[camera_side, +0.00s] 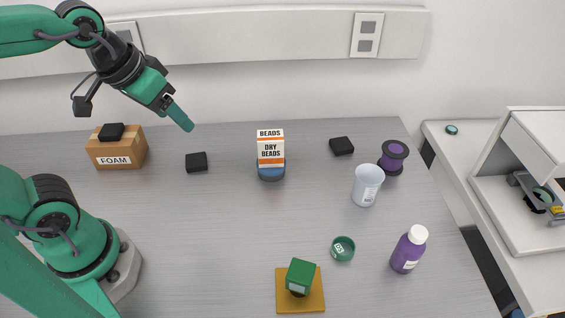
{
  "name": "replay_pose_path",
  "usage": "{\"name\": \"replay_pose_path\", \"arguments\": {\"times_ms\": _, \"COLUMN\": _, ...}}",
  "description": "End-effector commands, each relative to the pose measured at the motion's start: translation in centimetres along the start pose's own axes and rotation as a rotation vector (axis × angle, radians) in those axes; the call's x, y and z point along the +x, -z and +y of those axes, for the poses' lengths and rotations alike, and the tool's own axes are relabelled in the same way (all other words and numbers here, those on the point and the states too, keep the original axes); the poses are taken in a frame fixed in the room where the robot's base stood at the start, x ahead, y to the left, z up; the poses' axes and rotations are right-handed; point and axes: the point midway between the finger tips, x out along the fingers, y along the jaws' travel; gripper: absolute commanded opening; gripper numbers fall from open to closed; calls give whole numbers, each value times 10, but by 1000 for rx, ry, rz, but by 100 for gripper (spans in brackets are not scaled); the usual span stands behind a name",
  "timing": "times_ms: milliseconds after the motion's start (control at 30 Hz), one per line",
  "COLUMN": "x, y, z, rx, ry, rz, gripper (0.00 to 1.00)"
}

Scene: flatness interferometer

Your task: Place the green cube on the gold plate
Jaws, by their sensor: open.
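A green cube (301,273) sits over the gold plate (314,300) at the bottom middle of the side view. It looks tilted, and a small dark shape shows under its front edge; I cannot tell whether this is a shadow or another thing. The cube overlaps the plate's back edge in this view. My gripper (180,115) is at the upper left, raised, far from the cube and plate. It is open, with nothing seen in it; only one green finger shows clearly.
A white cup (368,186), purple spool (393,157), purple bottle (409,250) and green round lid (343,248) stand right of centre. A beads box (270,147) rests on a blue round base. A foam box (117,152) is at left. The table's middle left is clear.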

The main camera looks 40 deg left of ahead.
Motion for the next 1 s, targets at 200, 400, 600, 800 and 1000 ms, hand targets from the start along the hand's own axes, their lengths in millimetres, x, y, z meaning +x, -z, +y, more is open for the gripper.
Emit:
{"name": "replay_pose_path", "arguments": {"times_ms": 200, "x": -5, "y": -14, "z": -23, "rx": 47, "ry": 37, "rz": 54, "gripper": 62}}
{"name": "replay_pose_path", "arguments": {"times_ms": 400, "x": -5, "y": -16, "z": -26, "rx": 60, "ry": 43, "rz": 60, "gripper": 62}}
{"name": "replay_pose_path", "arguments": {"times_ms": 600, "x": -5, "y": -16, "z": -26, "rx": 59, "ry": 42, "rz": 60, "gripper": 62}}
{"name": "replay_pose_path", "arguments": {"times_ms": 800, "x": -5, "y": -16, "z": -26, "rx": 59, "ry": 42, "rz": 60, "gripper": 62}}
{"name": "replay_pose_path", "arguments": {"times_ms": 1000, "x": -5, "y": -16, "z": -26, "rx": 59, "ry": 42, "rz": 60, "gripper": 62}}
